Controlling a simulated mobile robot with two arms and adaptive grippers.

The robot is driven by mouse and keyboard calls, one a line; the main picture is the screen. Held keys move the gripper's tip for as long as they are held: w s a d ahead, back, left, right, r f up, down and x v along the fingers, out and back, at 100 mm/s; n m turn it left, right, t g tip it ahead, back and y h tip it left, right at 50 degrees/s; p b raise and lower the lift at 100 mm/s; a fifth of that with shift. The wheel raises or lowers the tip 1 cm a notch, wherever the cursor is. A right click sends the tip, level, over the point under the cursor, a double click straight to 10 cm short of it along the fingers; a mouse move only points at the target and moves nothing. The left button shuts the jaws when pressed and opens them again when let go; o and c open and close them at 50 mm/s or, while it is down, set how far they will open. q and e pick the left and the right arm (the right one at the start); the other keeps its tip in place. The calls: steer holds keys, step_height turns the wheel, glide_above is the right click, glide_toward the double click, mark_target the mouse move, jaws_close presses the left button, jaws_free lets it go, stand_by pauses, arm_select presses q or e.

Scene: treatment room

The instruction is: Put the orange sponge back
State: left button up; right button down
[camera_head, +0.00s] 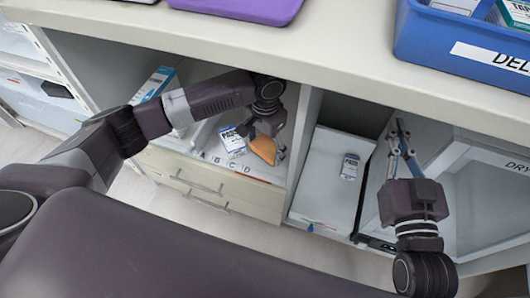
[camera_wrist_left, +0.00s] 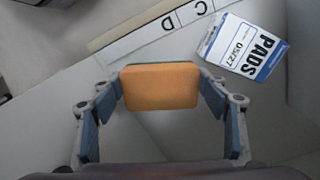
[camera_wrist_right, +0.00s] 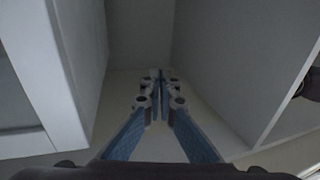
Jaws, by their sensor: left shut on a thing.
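My left gripper (camera_wrist_left: 160,92) is shut on the orange sponge (camera_wrist_left: 160,86), which sits between its two blue-padded fingers. In the head view the sponge (camera_head: 264,149) is inside an open shelf compartment below the counter, above its floor, near a label strip (camera_head: 228,166) with B, C and D. In the left wrist view the strip (camera_wrist_left: 150,38) runs behind the sponge, and C and D are readable. Whether the sponge touches the floor cannot be told. My right gripper (camera_head: 398,125) is at the right compartments, its fingertips close together with nothing between them.
A PADS box (camera_head: 232,141) stands beside the sponge. Another small box (camera_head: 350,166) is in the white compartment to the right. A divider (camera_head: 305,135) separates the compartments. A blue bin (camera_head: 420,45) and a purple tray (camera_head: 250,8) are on the counter (camera_head: 340,50).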

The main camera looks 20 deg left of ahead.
mark_target(265, 148)
arm_select(q)
step_height(265, 148, down, 3)
steer(key=shift+r+b, duration=0.15)
steer(key=shift+b, duration=0.45)
arm_select(e)
step_height(265, 148, up, 8)
steer(key=s+t+y, duration=0.1)
steer(key=t, duration=0.3)
steer(key=shift+s+a, duration=0.2)
steer(key=shift+a, duration=0.1)
steer(key=shift+f, duration=0.25)
arm_select(q)
steer(key=shift+f, duration=0.2)
steer(key=o, duration=1.1)
arm_select(e)
steer(key=shift+w+f, duration=0.2)
steer(key=shift+f, duration=0.1)
